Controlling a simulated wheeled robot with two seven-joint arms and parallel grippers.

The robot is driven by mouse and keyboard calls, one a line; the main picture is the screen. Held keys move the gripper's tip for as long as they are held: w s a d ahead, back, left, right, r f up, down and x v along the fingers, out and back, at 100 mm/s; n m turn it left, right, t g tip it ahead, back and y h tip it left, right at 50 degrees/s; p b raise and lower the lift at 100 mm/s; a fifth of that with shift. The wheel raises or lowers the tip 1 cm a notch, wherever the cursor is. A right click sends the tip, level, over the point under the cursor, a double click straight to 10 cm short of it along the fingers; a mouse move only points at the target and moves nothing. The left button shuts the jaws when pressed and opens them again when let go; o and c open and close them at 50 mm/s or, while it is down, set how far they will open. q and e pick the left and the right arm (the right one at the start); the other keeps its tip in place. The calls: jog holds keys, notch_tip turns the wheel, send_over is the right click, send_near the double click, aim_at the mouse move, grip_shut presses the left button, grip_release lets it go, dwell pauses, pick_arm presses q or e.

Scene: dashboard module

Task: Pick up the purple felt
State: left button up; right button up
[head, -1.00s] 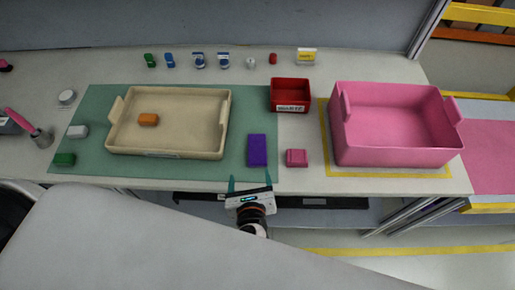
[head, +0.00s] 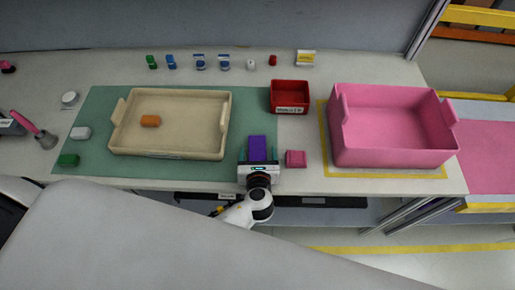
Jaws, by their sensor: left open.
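The purple felt (head: 258,148) is a small upright-looking rectangle on the front right of the green mat (head: 98,108), right of the beige tray. My left gripper (head: 258,160) is open over the near end of the felt, and its body hides that end. Its fingers are hard to make out against the felt, so I cannot tell whether they touch it. My right gripper is not in view.
A pink block (head: 296,159) lies close to the right of my left gripper. A red bin (head: 289,94) stands behind, and a large pink bin (head: 392,150) stands right. Small items line the back.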

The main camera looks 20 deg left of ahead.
pick_arm(q)
jog(key=shift+w+a+f, duration=0.15)
jog(key=shift+w+f, duration=0.05)
jog(key=shift+w, duration=0.2)
jog(key=shift+s, duration=0.1)
jog(key=shift+c, duration=0.4)
jog(key=c, duration=1)
jog(key=shift+o, duration=0.2)
